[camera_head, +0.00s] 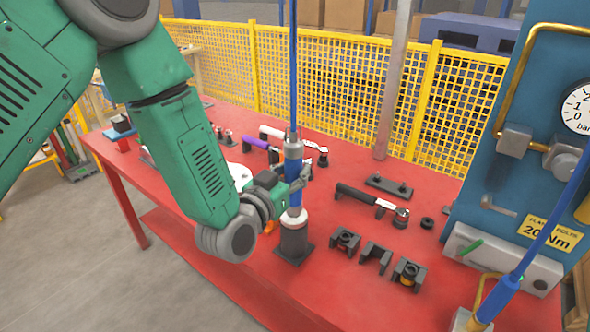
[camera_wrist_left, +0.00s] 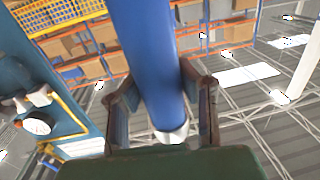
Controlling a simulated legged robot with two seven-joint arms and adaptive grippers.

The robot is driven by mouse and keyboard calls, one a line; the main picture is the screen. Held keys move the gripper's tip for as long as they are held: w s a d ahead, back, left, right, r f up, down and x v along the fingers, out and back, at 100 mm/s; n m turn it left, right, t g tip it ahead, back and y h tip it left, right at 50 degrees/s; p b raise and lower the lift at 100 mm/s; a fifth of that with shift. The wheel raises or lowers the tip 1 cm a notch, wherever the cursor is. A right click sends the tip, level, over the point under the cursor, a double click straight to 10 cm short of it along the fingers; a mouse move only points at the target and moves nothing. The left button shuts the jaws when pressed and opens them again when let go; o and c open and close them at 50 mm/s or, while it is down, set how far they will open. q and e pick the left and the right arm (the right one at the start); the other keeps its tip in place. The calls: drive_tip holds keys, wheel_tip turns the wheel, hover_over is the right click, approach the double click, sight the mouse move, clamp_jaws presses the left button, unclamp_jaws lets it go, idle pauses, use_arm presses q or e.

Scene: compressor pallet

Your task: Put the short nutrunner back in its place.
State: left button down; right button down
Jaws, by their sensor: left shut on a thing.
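The short nutrunner (camera_head: 294,194) is a blue upright tool with a silver collar and a blue hose or rod rising from its top. My left gripper (camera_head: 297,186) is shut around its blue body. In the left wrist view the blue body (camera_wrist_left: 148,65) lies between the two fingers (camera_wrist_left: 165,115). The tool's lower end meets the dark cylindrical holder (camera_head: 294,240) on a square base on the red table. I cannot tell how deep it sits in the holder. My right gripper is not in view.
The red table (camera_head: 215,225) carries a black-handled wrench (camera_head: 365,198), several dark brackets (camera_head: 375,256) and other tools towards the back. A blue panel with a gauge (camera_head: 578,108) stands at right. A yellow fence (camera_head: 335,95) runs behind.

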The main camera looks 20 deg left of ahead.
use_arm(q)
drive_tip(key=c, duration=1.1)
unclamp_jaws()
drive_tip(key=shift+c, duration=0.2)
drive_tip(key=shift+s+f, duration=0.15)
drive_tip(key=shift+s, duration=0.05)
drive_tip(key=v, duration=1.1)
drive_tip(key=shift+s, duration=0.3)
drive_tip(key=shift+a, duration=0.1)
drive_tip(key=s+a+f+g+y+b, duration=0.1)
drive_tip(key=s+f+g, duration=0.3)
drive_tip(key=f, duration=0.6)
drive_tip(key=s+a+f+g+y+b, duration=0.1)
drive_tip(key=s+a+f+g+b, duration=0.2)
drive_tip(key=f, duration=0.7)
drive_tip(key=s+a+f+n+g+y, duration=0.1)
drive_tip(key=s+a+f+g, duration=0.1)
drive_tip(key=s+f+g, duration=0.3)
drive_tip(key=s+a+f+n+g+y+b, duration=0.1)
drive_tip(key=s+a+f+g, duration=0.2)
drive_tip(key=s+f, duration=0.5)
drive_tip(key=s+g, duration=0.1)
drive_tip(key=s, duration=0.4)
drive_tip(key=shift+f+g, duration=0.2)
drive_tip(key=shift+g, duration=0.2)
